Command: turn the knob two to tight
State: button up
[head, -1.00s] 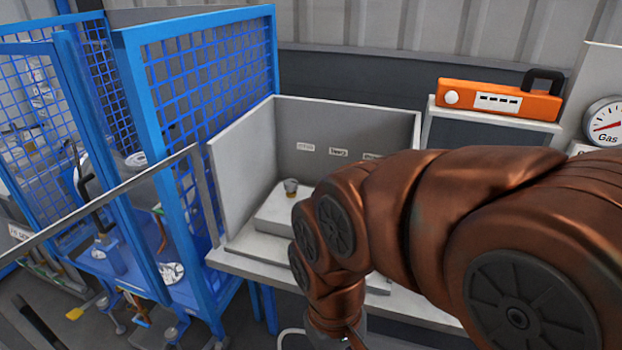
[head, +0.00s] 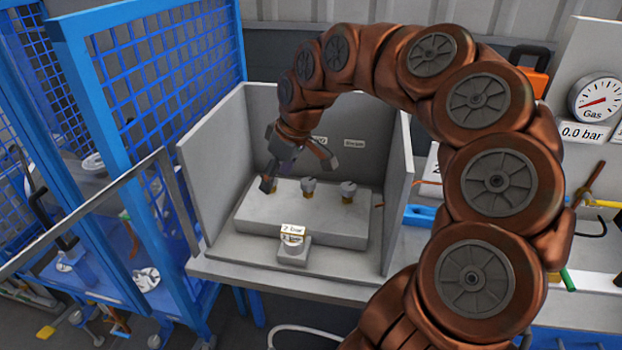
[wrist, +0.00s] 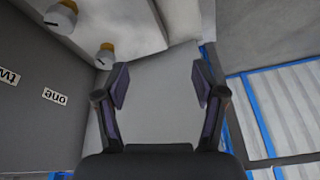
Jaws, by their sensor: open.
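Three pale knobs with yellow-brown bases stand in a row on a light grey block (head: 265,222) inside an open-front grey box. The middle knob (head: 308,188) lines up with the wall label "two" (head: 320,140), partly hidden by my arm. My gripper (head: 299,172) is open and empty above the left end of the row, one finger by the left knob. In the wrist view, two knobs lie left of my open fingers (wrist: 161,85). The farther one appears to be knob two (wrist: 62,15); the nearer one appears to be knob one (wrist: 105,55).
The box's side walls (head: 398,190) rise beside the row. A blue mesh cage (head: 150,85) stands left. A gas gauge (head: 597,100) is at right.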

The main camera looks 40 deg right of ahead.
jog(key=m+t, duration=0.1)
send_near(310, 181)
jog(key=a+f, duration=0.1)
jog(key=shift+d+p+x, duration=0.15)
jog(key=shift+p+x, duration=0.5)
jog(key=shift+x, duration=1.35)
jog(key=shift+d+p+x, duration=0.15)
jog(key=shift+p+x, duration=0.45)
jog(key=shift+x, duration=1.45)
jog(key=shift+w, duration=0.15)
jog(key=shift+h, duration=0.3)
jog(key=c, duration=1.1)
